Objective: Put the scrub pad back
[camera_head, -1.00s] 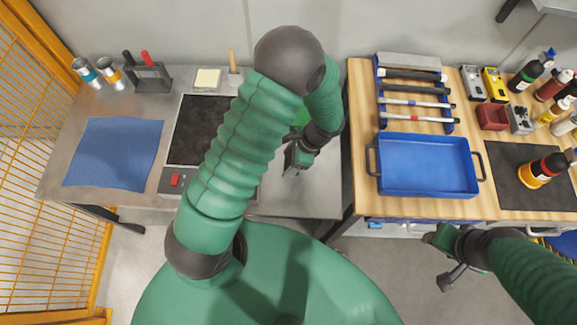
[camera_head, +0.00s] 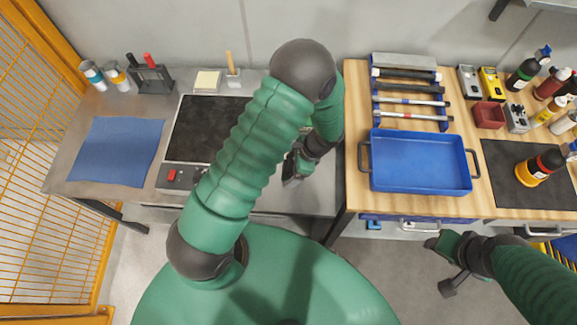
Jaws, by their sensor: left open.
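I cannot pick out the scrub pad for certain. A pale yellow square pad (camera_head: 207,81) lies at the back of the left metal bench, beside a small holder with a wooden-handled tool (camera_head: 232,68). My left arm crosses the middle of the view and hides part of the bench. My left gripper (camera_head: 291,180) is open over the bench's right part, close to the wooden table; I see nothing between its fingers. My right gripper (camera_head: 442,266) hangs in front of the wooden table, below its front edge, and its jaw state is unclear.
A dark plate (camera_head: 205,125) and a blue cloth (camera_head: 116,151) lie on the left bench, with cans (camera_head: 93,74) and a tool rack (camera_head: 151,77) behind. A gap separates bench and table.

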